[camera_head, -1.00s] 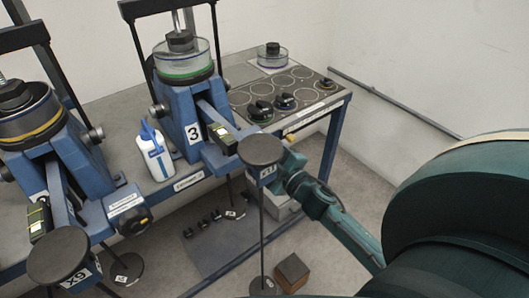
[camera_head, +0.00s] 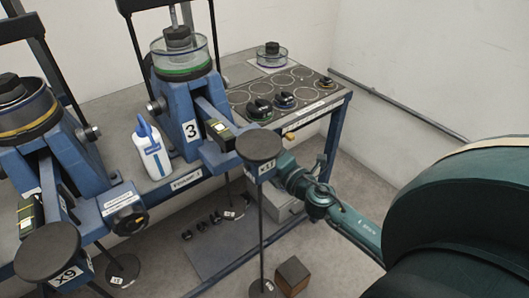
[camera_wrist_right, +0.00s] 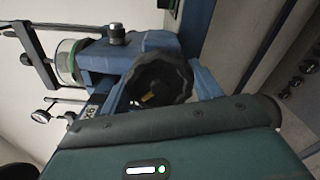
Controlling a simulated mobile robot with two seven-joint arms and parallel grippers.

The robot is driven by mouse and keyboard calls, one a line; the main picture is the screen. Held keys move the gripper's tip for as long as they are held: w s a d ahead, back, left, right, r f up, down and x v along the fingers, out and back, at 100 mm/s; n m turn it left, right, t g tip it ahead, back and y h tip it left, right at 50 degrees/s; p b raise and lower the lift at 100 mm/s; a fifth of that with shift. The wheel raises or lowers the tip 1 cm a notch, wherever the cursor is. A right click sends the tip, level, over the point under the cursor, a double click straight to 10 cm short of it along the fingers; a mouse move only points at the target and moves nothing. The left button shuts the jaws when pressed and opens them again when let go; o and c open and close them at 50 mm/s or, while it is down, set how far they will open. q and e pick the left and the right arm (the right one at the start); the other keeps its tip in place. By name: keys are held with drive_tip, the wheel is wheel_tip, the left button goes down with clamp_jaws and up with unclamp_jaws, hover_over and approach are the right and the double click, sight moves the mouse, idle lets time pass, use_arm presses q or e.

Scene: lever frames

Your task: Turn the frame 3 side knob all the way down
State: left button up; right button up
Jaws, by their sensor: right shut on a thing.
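Frame 3 (camera_head: 180,105) is a blue stand with a "3" label, and a lever arm runs from it toward the front. The lever ends in a dark round disc (camera_head: 259,146) with a hanging rod. In the right wrist view the side knob (camera_wrist_right: 160,80) of frame 3 is a black, lobed wheel with a small yellow mark. My right gripper (camera_head: 281,166) is at the frame's right side, partly behind the disc. It is shut on the side knob, though its fingertips are mostly hidden in both views. My left gripper is in neither view.
A second blue frame (camera_head: 75,140) with its own lever disc (camera_head: 48,252) stands at left. A white bottle (camera_head: 152,153) stands between the frames. Weights and a dish occupy the table's right part (camera_head: 283,95). A brown block (camera_head: 292,274) lies on the floor.

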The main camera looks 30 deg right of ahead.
drive_tip(key=o, duration=1.3)
drive_tip(key=shift+w+a, duration=0.2)
drive_tip(key=shift+w, duration=0.05)
drive_tip(key=shift+s+d+f, duration=0.1)
drive_tip(key=shift+s+f, duration=0.05)
drive_tip(key=shift+s, duration=0.45)
drive_tip(key=shift+s+d+b, duration=0.15)
drive_tip(key=shift+s+b, duration=0.2)
drive_tip(key=shift+s, duration=0.9)
drive_tip(key=shift+s+d+b, duration=0.1)
drive_tip(key=shift+s+b, duration=0.25)
drive_tip(key=shift+s, duration=0.9)
